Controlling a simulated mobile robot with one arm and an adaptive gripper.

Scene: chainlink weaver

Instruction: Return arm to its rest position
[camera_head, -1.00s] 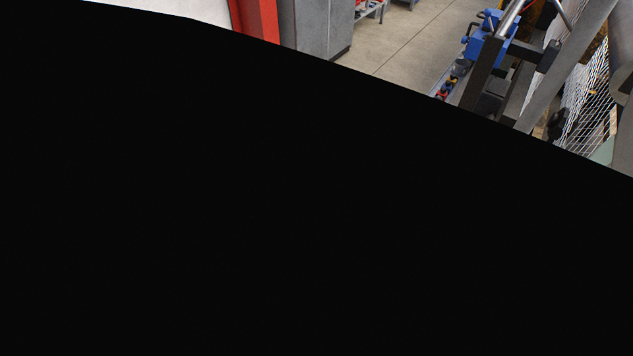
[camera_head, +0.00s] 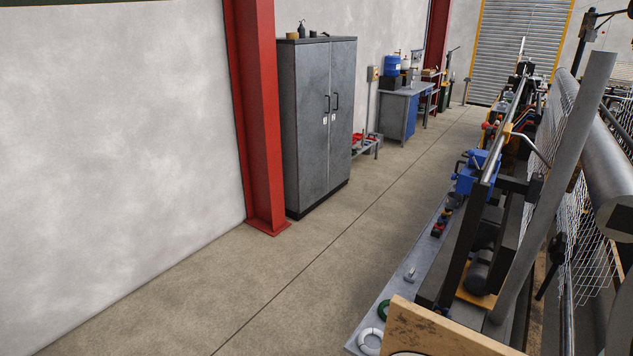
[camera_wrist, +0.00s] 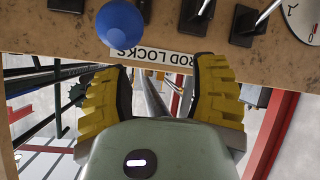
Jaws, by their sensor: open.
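My gripper (camera_wrist: 160,72) shows in the wrist view, with two yellow, dark-edged fingers spread apart and nothing between them. Beyond the fingertips is a wooden panel (camera_wrist: 70,33) with an upside-down "ROD LOCKS" label (camera_wrist: 158,52). A blue ball knob (camera_wrist: 121,24) is on the panel, just above the left finger in the picture. I cannot tell how far the fingers are from the panel. My arm and gripper do not show in the head view.
In the head view, the chainlink machine (camera_head: 480,215) runs along the right, with wire mesh (camera_head: 590,235) beside it. A wooden board (camera_head: 440,332) is at bottom right. A grey cabinet (camera_head: 310,125) and red column (camera_head: 257,120) stand by the wall. The floor (camera_head: 270,275) between is clear.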

